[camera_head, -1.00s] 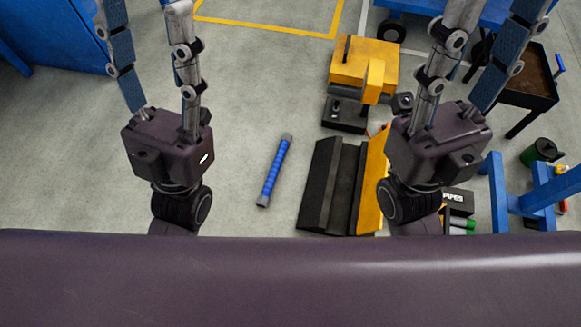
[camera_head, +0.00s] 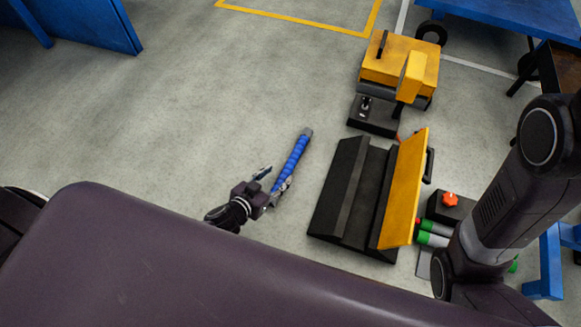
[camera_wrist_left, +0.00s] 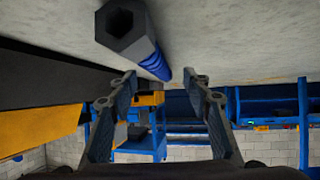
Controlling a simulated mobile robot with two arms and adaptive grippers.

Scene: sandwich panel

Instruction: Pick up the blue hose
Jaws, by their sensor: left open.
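The blue hose (camera_head: 291,163) has dark grey ends and lies on the floor left of the black and yellow block. My left gripper (camera_head: 275,180) is at its near end, fingers spread and partly covering that end. In the left wrist view the hose (camera_wrist_left: 145,50) runs from its large hexagonal grey end at the top to between the open fingertips (camera_wrist_left: 160,74). The hose appears offset toward the floor side of the fingers; contact is not visible. My right gripper is out of view.
A black and yellow V-shaped block (camera_head: 345,195) stands close right of the hose. A yellow machine (camera_head: 398,65) is behind it. Green-ended cylinders (camera_head: 432,232) lie at the right. The floor left of the hose is clear.

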